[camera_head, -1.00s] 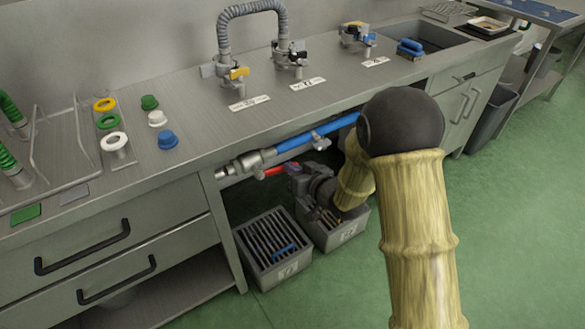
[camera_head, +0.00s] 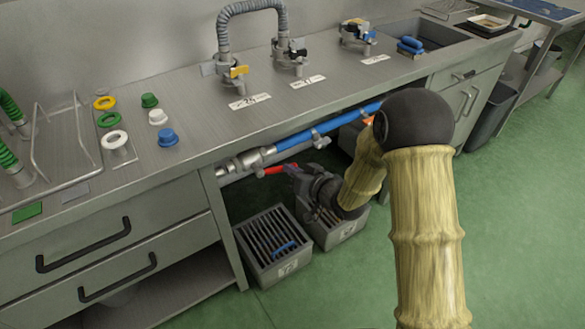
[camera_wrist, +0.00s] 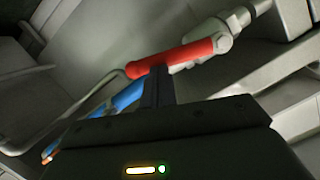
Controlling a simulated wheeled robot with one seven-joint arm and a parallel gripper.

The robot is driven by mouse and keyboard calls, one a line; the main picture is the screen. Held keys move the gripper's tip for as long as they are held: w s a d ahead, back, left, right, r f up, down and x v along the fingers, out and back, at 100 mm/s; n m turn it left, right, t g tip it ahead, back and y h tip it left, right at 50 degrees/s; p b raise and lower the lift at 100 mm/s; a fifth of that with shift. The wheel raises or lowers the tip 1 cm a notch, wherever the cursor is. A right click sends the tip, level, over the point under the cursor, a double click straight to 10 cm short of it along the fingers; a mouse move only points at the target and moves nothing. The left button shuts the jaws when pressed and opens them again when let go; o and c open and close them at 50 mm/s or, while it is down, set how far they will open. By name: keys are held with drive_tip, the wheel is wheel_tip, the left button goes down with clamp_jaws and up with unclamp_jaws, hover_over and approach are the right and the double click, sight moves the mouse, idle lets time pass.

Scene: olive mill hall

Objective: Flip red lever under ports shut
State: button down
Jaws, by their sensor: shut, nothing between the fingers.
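The red lever (camera_head: 274,170) sits below the bench's front edge, just under a pipe with a blue section (camera_head: 340,126). In the wrist view the red lever (camera_wrist: 178,56) slants across the picture, its right end at a grey valve fitting (camera_wrist: 232,28). My gripper (camera_head: 294,170) is at the lever's right part in the head view, and hides some of it. In the wrist view my gripper (camera_wrist: 157,78) is shut and empty, with its dark fingertips at the lever's left part. They look very close to it; contact cannot be told.
A grey slatted crate (camera_head: 250,262) and a second grey bin (camera_head: 345,232) stand on the floor below my gripper. The bench's front edge (camera_head: 190,160) and drawers with black handles (camera_head: 82,245) are on the left. Green floor (camera_head: 525,220) is free on the right.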

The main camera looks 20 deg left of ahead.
drive_tip(key=s+a+f+m+y, duration=0.3)
drive_tip(key=f+m, duration=0.4)
drive_tip(key=m, duration=0.4)
drive_tip(key=shift+s+a+m+g+y, duration=0.3)
drive_tip(key=shift+s+a+g+y, duration=0.15)
drive_tip(key=shift+s, duration=0.35)
drive_tip(key=shift+d, duration=0.1)
drive_tip(key=w+d+p+v, duration=0.1)
drive_tip(key=w+v, duration=0.1)
drive_tip(key=v, duration=1)
drive_tip(key=shift+d+r, duration=0.2)
drive_tip(key=shift+d, duration=0.2)
